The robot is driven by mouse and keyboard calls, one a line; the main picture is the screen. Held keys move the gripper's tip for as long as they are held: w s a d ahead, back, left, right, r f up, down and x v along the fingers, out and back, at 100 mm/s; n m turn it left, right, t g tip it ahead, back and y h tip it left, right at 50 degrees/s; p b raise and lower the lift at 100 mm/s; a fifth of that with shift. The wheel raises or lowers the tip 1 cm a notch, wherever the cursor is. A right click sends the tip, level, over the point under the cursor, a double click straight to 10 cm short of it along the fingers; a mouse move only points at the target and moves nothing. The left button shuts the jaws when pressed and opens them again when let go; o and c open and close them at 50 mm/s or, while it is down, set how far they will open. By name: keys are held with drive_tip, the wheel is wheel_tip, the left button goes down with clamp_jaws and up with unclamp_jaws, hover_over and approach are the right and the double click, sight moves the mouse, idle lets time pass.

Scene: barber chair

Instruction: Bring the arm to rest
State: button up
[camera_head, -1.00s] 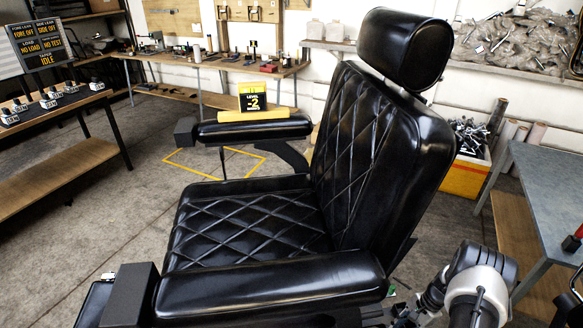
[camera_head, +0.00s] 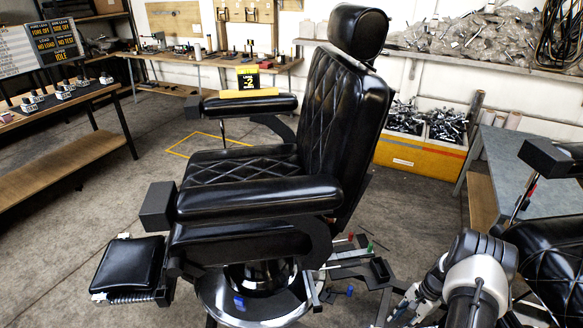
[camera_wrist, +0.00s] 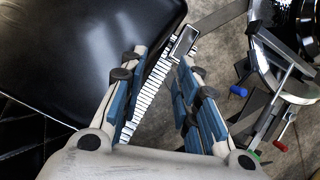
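My arm (camera_head: 478,282) is folded at the lower right of the head view, beside the black barber chair (camera_head: 338,115). In the wrist view my gripper (camera_wrist: 160,62) has its two blue-padded fingers spread, with nothing held between them. Black padding (camera_wrist: 85,45) fills the upper left of that view. A small metal-framed rectangular piece (camera_wrist: 184,42) and a ribbed strip lie beyond the fingertips. I cannot tell how far they are from the fingers.
The chair's footrest (camera_head: 130,265) juts out at lower left. Tools with red, green and blue handles lie near its base, also in the wrist view (camera_wrist: 283,132). A grey table (camera_head: 535,180) and a second black chair (camera_head: 545,250) stand right. Floor at left is open.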

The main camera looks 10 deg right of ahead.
drive_tip(key=w+a+r+n+h+b, duration=0.15)
drive_tip(key=w+r, duration=0.25)
drive_tip(key=r, duration=0.4)
drive_tip(key=w+a+r+n+b, duration=0.1)
drive_tip(key=w+a+r+n, duration=0.2)
drive_tip(key=r, duration=0.5)
drive_tip(key=a+r+n+t+h+b, duration=0.1)
drive_tip(key=a+r, duration=0.4)
drive_tip(key=r, duration=0.3)
drive_tip(key=a+r+n+h+b, duration=0.1)
drive_tip(key=a+r+n, duration=0.1)
drive_tip(key=a+r, duration=0.35)
drive_tip(key=s+a+r+n+t+b, duration=0.2)
drive_tip(key=s+a+r+n, duration=0.1)
drive_tip(key=s+a+r, duration=0.6)
drive_tip(key=s+a+n+t+b, duration=0.1)
drive_tip(key=s+a+n, duration=0.1)
drive_tip(key=s, duration=0.5)
drive_tip(key=s+a+n+t+b, duration=0.1)
drive_tip(key=s+a+n+b, duration=0.1)
drive_tip(key=s, duration=0.5)
drive_tip(key=shift+a+r+n+h, duration=0.35)
drive_tip(key=shift+a+r+n, duration=0.05)
drive_tip(key=shift+a+n, duration=0.1)
